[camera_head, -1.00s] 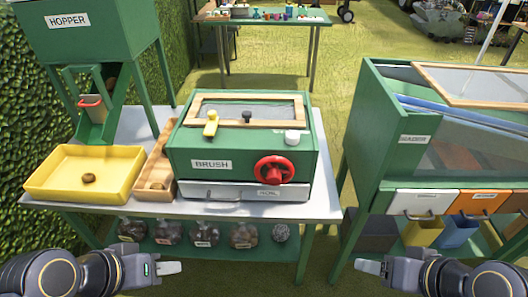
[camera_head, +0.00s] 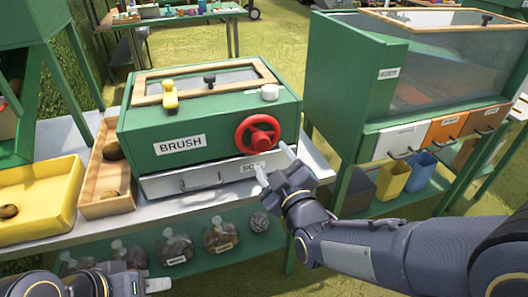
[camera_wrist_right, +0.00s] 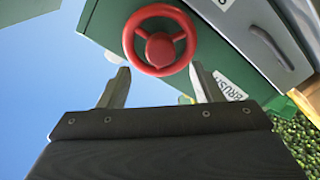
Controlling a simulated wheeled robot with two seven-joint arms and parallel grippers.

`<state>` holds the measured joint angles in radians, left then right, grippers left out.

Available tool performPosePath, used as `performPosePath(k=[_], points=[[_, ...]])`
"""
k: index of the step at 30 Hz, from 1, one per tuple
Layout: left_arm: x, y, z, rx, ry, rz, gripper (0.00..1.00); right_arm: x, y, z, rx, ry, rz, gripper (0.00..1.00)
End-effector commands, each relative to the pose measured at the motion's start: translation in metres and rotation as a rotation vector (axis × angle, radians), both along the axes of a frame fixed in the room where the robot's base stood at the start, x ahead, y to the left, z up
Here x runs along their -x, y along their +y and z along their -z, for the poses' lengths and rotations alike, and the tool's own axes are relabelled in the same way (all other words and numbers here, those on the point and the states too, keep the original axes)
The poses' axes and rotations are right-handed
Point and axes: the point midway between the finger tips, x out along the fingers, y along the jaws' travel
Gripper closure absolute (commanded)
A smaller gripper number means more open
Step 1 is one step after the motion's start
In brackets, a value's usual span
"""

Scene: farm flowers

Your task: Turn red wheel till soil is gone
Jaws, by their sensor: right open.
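The red wheel (camera_head: 258,135) is mounted on the front right of the green BRUSH box (camera_head: 185,132). It also shows in the right wrist view (camera_wrist_right: 160,48), between and beyond my fingertips. My right gripper (camera_head: 275,164) is open and empty, just in front of and below the wheel. In the right wrist view the two fingers of my right gripper (camera_wrist_right: 157,80) stand apart, one on each side of the wheel's lower part; I cannot tell whether they touch it. My left gripper (camera_head: 145,285) is low at the bottom left edge, away from the box, partly cut off.
A metal drawer (camera_head: 195,180) lies below the wheel. A wooden tray (camera_head: 100,190) and a yellow tray (camera_head: 40,200) with brown lumps stand at left. A green grader cabinet (camera_head: 350,85) stands at right. Several bags of soil (camera_head: 175,248) sit on the lower shelf.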

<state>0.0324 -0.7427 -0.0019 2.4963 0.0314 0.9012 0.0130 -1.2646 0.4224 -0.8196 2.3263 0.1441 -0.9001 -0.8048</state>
Motion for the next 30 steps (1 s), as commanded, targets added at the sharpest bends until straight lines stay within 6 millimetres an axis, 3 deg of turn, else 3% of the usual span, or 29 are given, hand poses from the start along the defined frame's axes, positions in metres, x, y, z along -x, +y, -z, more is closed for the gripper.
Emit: performPosePath(k=[10,22,30], points=[[0.0,0.0,0.008,0.0,0.0,0.0,0.64,-0.05,0.018,0.001,0.001,0.002,0.001,0.41],[0.0,0.0,0.009,0.0,0.0,0.0,0.64,-0.058,0.021,0.0,-0.003,0.005,-0.001,0.41],[0.0,0.0,0.009,0.0,0.0,0.0,0.64,-0.058,0.021,0.001,-0.003,0.005,-0.001,0.76]])
